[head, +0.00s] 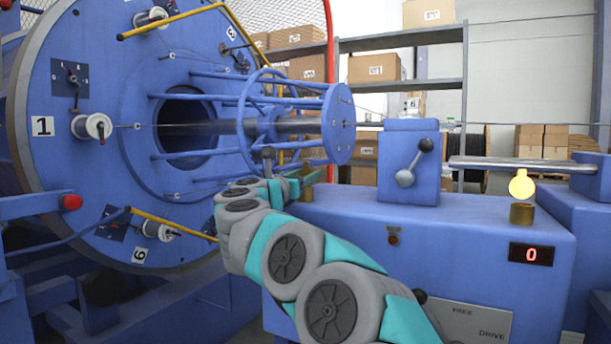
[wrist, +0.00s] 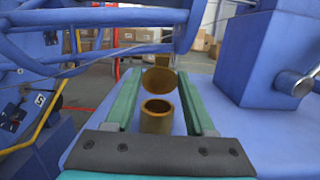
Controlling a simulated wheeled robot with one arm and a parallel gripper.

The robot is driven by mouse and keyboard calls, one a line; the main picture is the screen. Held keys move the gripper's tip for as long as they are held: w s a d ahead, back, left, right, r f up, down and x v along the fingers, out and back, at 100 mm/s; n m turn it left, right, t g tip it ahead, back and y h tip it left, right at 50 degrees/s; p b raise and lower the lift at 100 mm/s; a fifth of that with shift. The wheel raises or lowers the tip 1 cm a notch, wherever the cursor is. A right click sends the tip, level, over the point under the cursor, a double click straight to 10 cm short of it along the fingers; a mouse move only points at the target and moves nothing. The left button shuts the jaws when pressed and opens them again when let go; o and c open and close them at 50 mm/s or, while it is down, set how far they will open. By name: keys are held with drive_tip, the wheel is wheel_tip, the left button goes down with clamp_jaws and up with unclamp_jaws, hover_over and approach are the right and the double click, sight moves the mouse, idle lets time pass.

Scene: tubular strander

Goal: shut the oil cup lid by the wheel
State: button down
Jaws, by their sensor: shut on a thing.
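The brass oil cup by the wheel stands on the blue bench top, its round mouth uncovered in the wrist view (wrist: 156,118). In the head view the cup (head: 305,193) shows only partly behind my gripper (head: 295,181).
A second brass cup (head: 521,214) with a bright yellow disc above it stands far right on the bench. A blue block with a crank lever (head: 414,163) stands right of my gripper. The large drum (head: 105,140) with bobbins is left. A thin wire crosses above the bench.

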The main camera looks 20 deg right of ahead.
drive_tip(key=shift+a+f+t+h, duration=0.15)
drive_tip(key=shift+t+h, duration=0.25)
drive_tip(key=shift+h, duration=0.1)
drive_tip(key=shift+s, duration=0.1)
drive_tip(key=shift+f, duration=0.1)
drive_tip(key=shift+c, duration=1.2)
unclamp_jaws()
drive_tip(key=shift+a, duration=0.1)
drive_tip(key=v, duration=0.7)
drive_tip(key=shift+s+a+f, duration=0.15)
drive_tip(key=shift+s+f, duration=0.05)
drive_tip(key=shift+f, duration=0.05)
